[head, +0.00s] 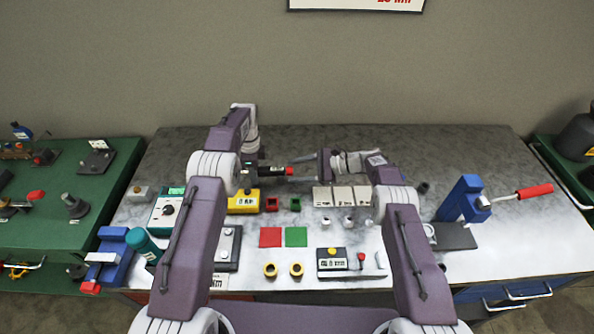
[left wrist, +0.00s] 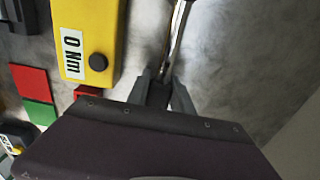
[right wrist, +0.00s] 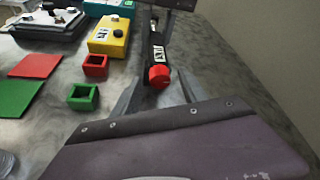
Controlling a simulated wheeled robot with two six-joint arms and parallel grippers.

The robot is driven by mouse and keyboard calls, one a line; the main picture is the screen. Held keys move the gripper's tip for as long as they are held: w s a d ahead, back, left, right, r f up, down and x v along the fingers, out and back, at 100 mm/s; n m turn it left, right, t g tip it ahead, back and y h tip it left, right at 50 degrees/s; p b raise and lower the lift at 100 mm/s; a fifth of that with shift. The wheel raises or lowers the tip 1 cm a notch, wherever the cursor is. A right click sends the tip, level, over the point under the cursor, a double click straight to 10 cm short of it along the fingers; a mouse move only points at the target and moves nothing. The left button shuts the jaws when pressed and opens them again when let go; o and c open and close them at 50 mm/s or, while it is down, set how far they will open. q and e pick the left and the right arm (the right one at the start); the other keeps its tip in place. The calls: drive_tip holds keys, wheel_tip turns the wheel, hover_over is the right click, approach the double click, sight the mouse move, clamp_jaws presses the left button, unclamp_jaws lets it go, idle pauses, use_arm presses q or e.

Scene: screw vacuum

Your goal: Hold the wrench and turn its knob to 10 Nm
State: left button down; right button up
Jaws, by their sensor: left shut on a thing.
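The wrench has a dark body with a pale label (right wrist: 158,54) and a red knob (right wrist: 158,77) at its near end in the right wrist view. In the head view, the wrench (head: 274,171) lies level above the back of the table, with the red knob to the right. My left gripper (left wrist: 163,78) is shut on the wrench, whose metal shaft (left wrist: 177,35) runs away from the fingers. My right gripper (right wrist: 158,92) is open, and the red knob shows between its fingers, apparently untouched. In the head view, my right gripper (head: 312,167) is right of the knob.
A yellow box (left wrist: 88,35) with a "0 Nm" label and dark button stands near the left gripper. Red (right wrist: 95,66) and green (right wrist: 82,97) square holders, flat red and green pads (head: 296,237), and pale boxes (head: 342,197) crowd the table. The table's back strip is clear.

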drive_tip(key=v, duration=1.2)
